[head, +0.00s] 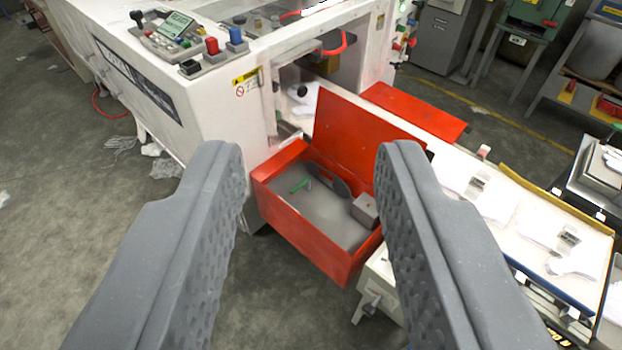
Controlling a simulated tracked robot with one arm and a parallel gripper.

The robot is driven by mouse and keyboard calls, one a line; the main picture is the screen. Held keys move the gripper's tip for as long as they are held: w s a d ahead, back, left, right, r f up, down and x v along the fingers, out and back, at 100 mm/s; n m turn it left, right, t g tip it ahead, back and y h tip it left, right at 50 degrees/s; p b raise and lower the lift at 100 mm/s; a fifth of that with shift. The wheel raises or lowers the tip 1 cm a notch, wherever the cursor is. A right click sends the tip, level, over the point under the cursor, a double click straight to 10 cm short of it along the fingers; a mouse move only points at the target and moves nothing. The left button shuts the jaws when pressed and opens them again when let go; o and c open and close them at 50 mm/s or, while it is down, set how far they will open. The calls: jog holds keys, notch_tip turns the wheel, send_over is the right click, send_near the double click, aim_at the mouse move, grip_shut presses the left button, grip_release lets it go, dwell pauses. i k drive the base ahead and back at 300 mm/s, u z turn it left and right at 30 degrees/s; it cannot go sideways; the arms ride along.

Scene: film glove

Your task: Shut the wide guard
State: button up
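My gripper (308,160) is open and empty. Its two grey, dimpled fingers stand wide apart in the foreground, with the red parts of the white machine (215,85) seen beyond and between them. A red box-like part (308,245) juts from the machine's front and is open at the top. A broad red panel (355,135) stands raised along its back edge. A second, flat red panel (415,110) lies behind, beside the conveyor. I cannot tell for sure which red part is the wide guard. The right finger hides part of the box's right side.
Inside the box are a green item (300,186), dark round pieces and a small grey block (365,208). A conveyor (500,205) with white glove-like items runs right. A control panel (175,35) tops the machine. Floor at left (60,220) is mostly clear.

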aim_at(351, 127)
jog(key=i, duration=0.9)
jog(key=u, duration=0.05)
